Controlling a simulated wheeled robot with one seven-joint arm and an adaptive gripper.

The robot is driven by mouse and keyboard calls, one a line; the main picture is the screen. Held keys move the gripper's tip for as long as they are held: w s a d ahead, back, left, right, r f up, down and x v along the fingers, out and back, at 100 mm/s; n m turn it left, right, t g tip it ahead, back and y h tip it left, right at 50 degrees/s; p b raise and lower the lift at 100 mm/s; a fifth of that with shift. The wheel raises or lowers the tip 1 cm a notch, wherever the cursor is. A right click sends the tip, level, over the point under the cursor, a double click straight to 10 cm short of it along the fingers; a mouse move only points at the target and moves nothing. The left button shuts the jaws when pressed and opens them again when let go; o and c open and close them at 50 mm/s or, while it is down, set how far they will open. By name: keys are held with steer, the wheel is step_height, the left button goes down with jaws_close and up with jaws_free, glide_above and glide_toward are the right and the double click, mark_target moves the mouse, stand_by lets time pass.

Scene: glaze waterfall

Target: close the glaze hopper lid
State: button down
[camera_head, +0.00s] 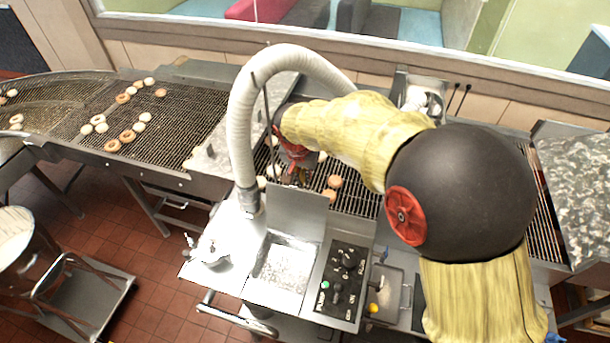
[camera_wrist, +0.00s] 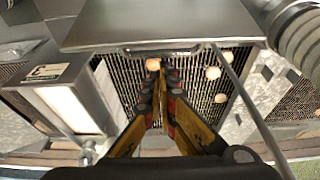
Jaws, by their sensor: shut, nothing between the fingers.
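The glaze hopper (camera_head: 283,272) is an open metal box at the front centre in the head view. Its lid (camera_head: 297,210) stands raised, about upright, along the hopper's back edge. In the wrist view a flat grey panel, seemingly the lid (camera_wrist: 160,24), crosses the top of the picture. My gripper (camera_head: 298,178) is just behind the lid's upper edge, on the conveyor side. In the wrist view the fingers of my gripper (camera_wrist: 161,76) meet with nothing held, close below the panel's edge. I cannot tell whether they touch the lid.
A control panel (camera_head: 343,282) with knobs and buttons sits right of the hopper. A ribbed white hose (camera_head: 240,130) arches up on the left, close to my wrist. The wire conveyor (camera_head: 160,128) carries several doughnuts and runs beneath my gripper. A metal drum (camera_head: 22,240) stands at far left.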

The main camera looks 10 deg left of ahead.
steer(key=shift+s+a+r+t+b, duration=0.15)
steer(key=shift+s+b, duration=0.1)
steer(key=shift+b, duration=0.4)
steer(key=shift+s+d+r+t+b, duration=0.15)
steer(key=shift+s+b, duration=0.1)
steer(key=shift+b, duration=0.35)
steer(key=shift+s+a+f, duration=0.1)
